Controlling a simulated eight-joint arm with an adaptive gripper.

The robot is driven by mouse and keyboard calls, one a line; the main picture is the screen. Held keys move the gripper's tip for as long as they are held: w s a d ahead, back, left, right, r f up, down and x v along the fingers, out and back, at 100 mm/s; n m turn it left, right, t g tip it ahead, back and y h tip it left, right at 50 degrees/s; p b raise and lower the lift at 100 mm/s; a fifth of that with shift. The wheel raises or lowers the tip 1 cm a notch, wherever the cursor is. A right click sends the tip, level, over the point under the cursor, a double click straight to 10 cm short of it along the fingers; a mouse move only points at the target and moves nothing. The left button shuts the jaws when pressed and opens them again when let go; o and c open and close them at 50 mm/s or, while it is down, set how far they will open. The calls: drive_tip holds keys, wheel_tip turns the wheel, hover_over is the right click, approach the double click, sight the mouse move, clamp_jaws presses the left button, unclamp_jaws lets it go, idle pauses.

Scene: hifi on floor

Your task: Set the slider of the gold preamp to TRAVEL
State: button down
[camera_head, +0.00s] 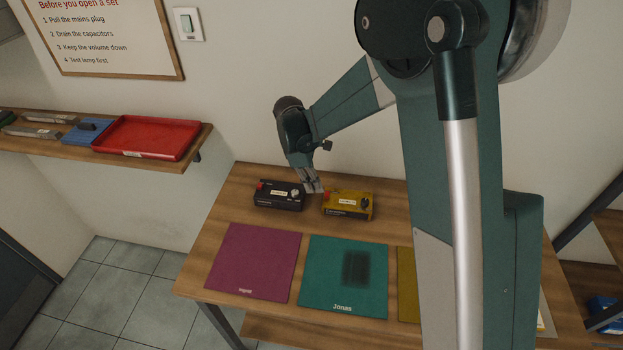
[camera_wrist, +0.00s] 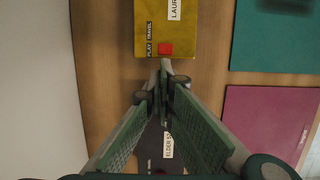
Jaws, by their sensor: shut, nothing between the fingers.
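The gold preamp (camera_head: 350,207) stands on the wooden table, right of my gripper in the head view. In the wrist view the gold preamp (camera_wrist: 184,28) is at the top, with PLAY and TRAVEL printed along its edge. Its red slider knob (camera_wrist: 165,49) sits beside the word PLAY. My gripper (camera_head: 314,189) is shut and empty, between the gold preamp and a black one. In the wrist view the fingertips (camera_wrist: 166,66) are just short of the knob; I cannot tell whether they touch the preamp.
The black preamp (camera_head: 277,200) is close on my gripper's left. A purple mat (camera_head: 254,263), a green mat (camera_head: 325,293) with a dark patch and a yellow mat (camera_head: 406,285) lie in front. The wall is close behind. A red tray (camera_head: 146,138) is on the shelf at left.

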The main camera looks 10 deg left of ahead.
sight(325, 194)
drive_tip(key=shift+d+f, duration=0.15)
drive_tip(key=shift+f, duration=0.25)
drive_tip(key=shift+d, duration=0.1)
drive_tip(key=shift+d+b, duration=0.55)
drive_tip(key=shift+d, duration=0.85)
drive_tip(key=shift+r, duration=0.1)
drive_tip(key=p+v, duration=0.3)
drive_tip(key=v, duration=0.6)
drive_tip(key=shift+a+r, duration=0.15)
drive_tip(key=shift+r, duration=0.25)
